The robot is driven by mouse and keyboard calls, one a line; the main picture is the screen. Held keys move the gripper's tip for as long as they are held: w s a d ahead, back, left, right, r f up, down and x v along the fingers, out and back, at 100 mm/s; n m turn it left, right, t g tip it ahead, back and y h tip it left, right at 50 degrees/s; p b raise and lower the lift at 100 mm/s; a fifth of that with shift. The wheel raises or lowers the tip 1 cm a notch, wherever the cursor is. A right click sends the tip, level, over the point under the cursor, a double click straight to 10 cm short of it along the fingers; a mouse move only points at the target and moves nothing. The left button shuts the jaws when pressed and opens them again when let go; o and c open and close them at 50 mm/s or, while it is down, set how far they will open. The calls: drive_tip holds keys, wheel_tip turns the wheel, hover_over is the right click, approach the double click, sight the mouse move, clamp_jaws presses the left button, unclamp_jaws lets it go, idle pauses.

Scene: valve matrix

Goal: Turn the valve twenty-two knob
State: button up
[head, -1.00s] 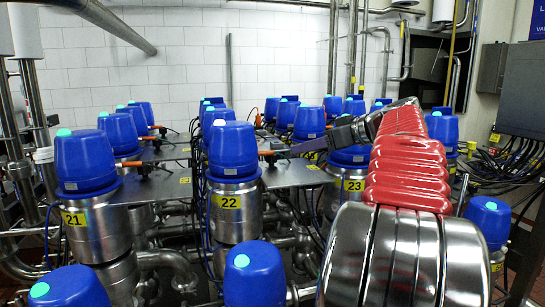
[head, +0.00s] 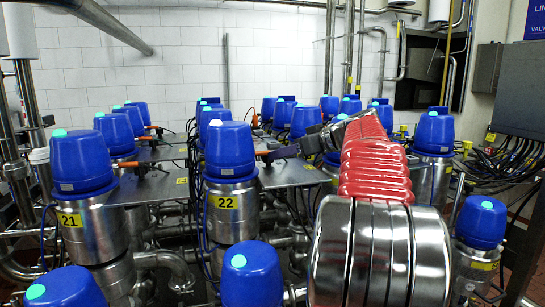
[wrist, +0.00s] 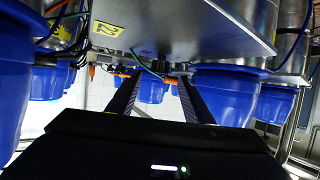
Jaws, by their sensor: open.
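An orange knob with a dark mount (head: 264,153) shows just right of the cap, on the grey plate. My gripper (head: 276,153) comes in from the right, with its tips close to the knob. In the wrist view my gripper (wrist: 160,75) is open, with two dark fingers apart and a dark stem between or beyond the tips. An orange bar (wrist: 122,74) shows beside the left tip. Contact cannot be told.
Valve 21 (head: 83,160) stands at left. More blue-capped valves stand in rows behind and in front (head: 252,275). The grey plate (head: 300,174) runs under the gripper. In the wrist view, the plate's yellow label (wrist: 107,29) and large blue caps (wrist: 226,95) are close by.

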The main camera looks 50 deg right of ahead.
sight(272, 166)
drive_tip(key=x, duration=0.6)
drive_tip(key=shift+s, duration=0.1)
drive_tip(key=shift+c, duration=0.5)
drive_tip(key=c, duration=1)
